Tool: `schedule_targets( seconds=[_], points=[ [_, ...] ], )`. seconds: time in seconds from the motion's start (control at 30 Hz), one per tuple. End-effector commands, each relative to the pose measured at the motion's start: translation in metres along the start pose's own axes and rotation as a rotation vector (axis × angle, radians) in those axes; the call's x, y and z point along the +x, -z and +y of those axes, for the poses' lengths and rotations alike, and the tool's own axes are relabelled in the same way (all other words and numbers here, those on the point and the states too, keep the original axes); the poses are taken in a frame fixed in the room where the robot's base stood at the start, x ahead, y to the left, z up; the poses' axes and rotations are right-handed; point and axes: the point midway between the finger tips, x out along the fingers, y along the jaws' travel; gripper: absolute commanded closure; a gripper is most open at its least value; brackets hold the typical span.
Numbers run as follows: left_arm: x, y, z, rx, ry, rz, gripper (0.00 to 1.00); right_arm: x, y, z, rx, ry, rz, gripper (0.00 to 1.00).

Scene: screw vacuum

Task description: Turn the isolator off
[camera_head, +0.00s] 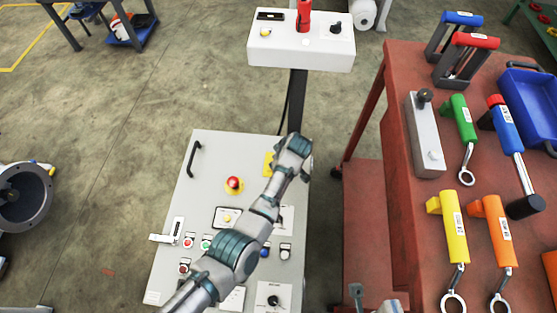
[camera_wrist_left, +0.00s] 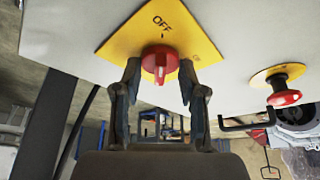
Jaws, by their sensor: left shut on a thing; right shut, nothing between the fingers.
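The isolator is a red rotary knob (camera_wrist_left: 160,62) on a yellow plate (camera_wrist_left: 175,22) marked OFF, in the left wrist view. Its raised grip runs upright in the picture, roughly in line with the OFF mark. The fingers of my left gripper (camera_wrist_left: 159,78) stand on either side of the knob and are shut on it. In the head view the yellow plate (camera_head: 268,164) shows at the far right side of the grey control panel (camera_head: 205,150), and my left wrist hides the knob. My right gripper (camera_head: 374,300) is cut off by the bottom edge, shut and empty.
A red emergency button (camera_head: 233,184), switches and a black dial sit on the panel. A white box (camera_head: 300,47) stands behind it. On the right, a red table (camera_head: 398,75) holds several coloured tools and a blue bin (camera_head: 530,100). The floor at left is mostly clear.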

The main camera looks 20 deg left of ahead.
Motion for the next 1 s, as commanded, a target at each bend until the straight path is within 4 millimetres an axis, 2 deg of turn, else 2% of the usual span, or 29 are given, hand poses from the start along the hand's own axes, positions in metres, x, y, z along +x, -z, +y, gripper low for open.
schedule_targets(
  seconds=[0.07,0.1,0.17,0.47,0.57,0.67,1.0],
  points=[
    [0.000,-0.006,0.002,0.003,-0.005,-0.010,0.93,0.000,0.000,0.000,0.000,0.000,0.000,1.00],
    [0.000,-0.006,0.002,0.003,-0.005,-0.010,0.51,0.000,0.000,0.000,0.000,0.000,0.000,1.00],
    [0.000,-0.005,0.002,0.003,-0.005,-0.009,0.36,0.000,0.000,0.000,0.000,0.000,0.000,1.00],
    [-0.001,-0.002,0.001,0.002,-0.004,-0.003,0.36,0.000,0.003,0.000,0.000,-0.002,0.003,1.00],
    [-0.007,-0.002,0.002,0.001,-0.005,-0.002,0.36,0.000,0.007,-0.002,0.000,0.000,0.009,1.00],
    [-0.021,-0.002,0.002,0.000,-0.006,-0.001,0.36,0.000,0.007,-0.002,0.000,0.000,0.008,1.00],
    [-0.095,-0.004,0.003,0.002,-0.006,-0.003,0.36,0.000,0.006,-0.002,0.000,0.001,0.006,1.00]
  ],
)
